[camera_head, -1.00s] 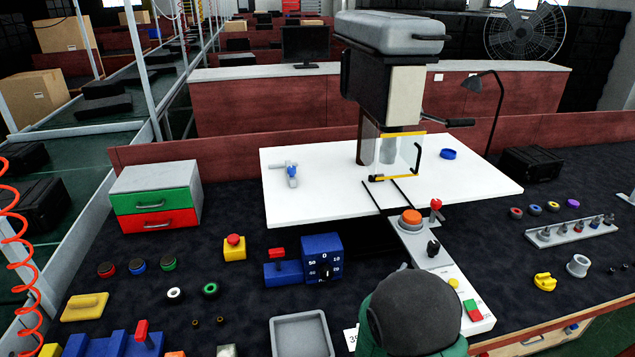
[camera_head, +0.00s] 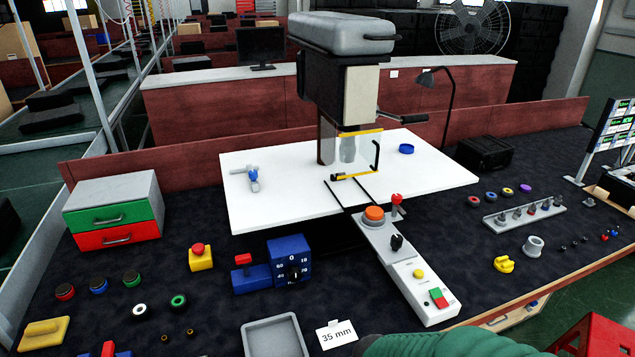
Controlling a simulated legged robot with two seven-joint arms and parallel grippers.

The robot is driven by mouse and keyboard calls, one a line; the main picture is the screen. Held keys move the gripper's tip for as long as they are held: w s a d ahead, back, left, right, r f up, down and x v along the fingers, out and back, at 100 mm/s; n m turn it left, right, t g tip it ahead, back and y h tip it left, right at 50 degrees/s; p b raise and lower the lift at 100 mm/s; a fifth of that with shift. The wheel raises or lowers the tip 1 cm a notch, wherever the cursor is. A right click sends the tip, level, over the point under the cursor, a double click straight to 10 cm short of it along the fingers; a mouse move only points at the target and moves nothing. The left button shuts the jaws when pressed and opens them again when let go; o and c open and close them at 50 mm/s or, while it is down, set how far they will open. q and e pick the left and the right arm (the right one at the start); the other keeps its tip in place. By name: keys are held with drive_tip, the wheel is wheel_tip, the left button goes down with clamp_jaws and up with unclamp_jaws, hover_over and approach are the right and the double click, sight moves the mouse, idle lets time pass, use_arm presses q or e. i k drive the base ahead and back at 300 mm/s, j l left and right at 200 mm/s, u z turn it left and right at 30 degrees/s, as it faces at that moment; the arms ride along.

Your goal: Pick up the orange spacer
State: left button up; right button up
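I cannot make out an orange spacer for certain. The clearest orange thing is the round orange button (camera_head: 374,214) on the control panel of the drill press. Ring-shaped parts lie on the dark bench: a white ring (camera_head: 140,311), a green ring (camera_head: 178,301) and two tiny brownish rings (camera_head: 190,332) at the lower left. At the right lie a red ring (camera_head: 476,198), a blue ring (camera_head: 491,196), a yellow ring (camera_head: 508,191) and a purple ring (camera_head: 525,188). Neither of my grippers is in view.
A drill press (camera_head: 345,90) stands over a white table (camera_head: 270,205). A grey tray (camera_head: 252,343) and a "35 mm" card (camera_head: 337,336) are at the front. A drawer box (camera_head: 112,205) stands left. A green rounded form (camera_head: 450,344) covers the bottom edge.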

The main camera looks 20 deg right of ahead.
sight(374, 213)
drive_tip(key=z, duration=1.15)
